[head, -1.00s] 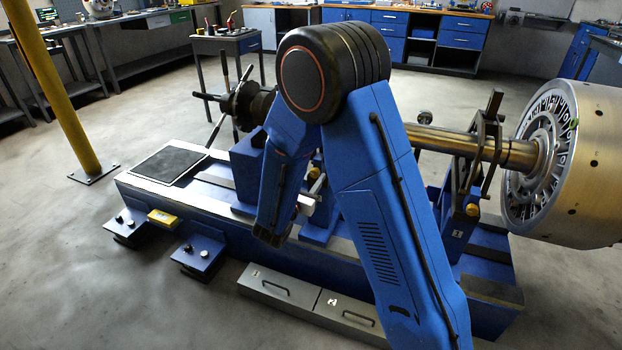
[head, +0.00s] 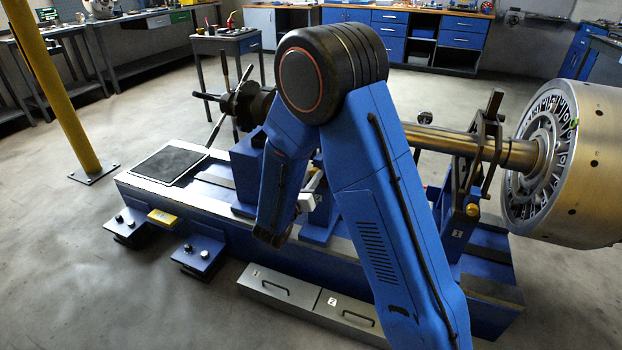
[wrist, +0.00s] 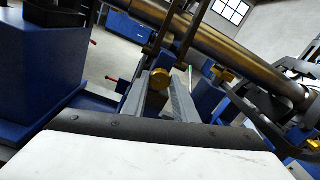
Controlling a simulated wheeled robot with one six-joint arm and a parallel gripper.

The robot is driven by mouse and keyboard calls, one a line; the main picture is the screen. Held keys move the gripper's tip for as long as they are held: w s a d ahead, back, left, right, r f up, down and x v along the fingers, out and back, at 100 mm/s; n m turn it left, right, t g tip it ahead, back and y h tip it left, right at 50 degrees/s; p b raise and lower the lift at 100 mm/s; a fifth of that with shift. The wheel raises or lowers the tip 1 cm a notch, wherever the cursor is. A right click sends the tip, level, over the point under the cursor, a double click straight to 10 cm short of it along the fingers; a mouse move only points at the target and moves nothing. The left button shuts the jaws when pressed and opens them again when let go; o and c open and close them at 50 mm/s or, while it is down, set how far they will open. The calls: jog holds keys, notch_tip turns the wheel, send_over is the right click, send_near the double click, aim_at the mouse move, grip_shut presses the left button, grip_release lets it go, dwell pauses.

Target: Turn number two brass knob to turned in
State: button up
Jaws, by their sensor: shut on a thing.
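In the wrist view a brass knob (wrist: 159,77) sits between the two grey fingers of my gripper (wrist: 160,92), which are shut on it. No number shows on or beside this knob in that view. In the head view my gripper's pale body (head: 306,202) shows beside my blue forearm, at the middle support of the blue machine bed. The held knob is hidden there. Another brass knob (head: 472,210) sits on the right support, above a small number plate. A second brass knob (wrist: 222,73) shows right of my fingers in the wrist view.
A long bronze-coloured shaft (head: 440,139) runs above the supports to a large metal rotor (head: 580,190) at right. A blue block (wrist: 42,62) stands close at left in the wrist view. Grey drawers (head: 290,290) lie before the bed.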

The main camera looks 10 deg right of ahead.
jog(key=shift+n, duration=1)
jog(key=o, duration=1.1)
jog(key=shift+c, duration=0.2)
jog(key=shift+s+a, duration=0.1)
jog(key=v, duration=1.7)
jog(key=shift+s, duration=0.1)
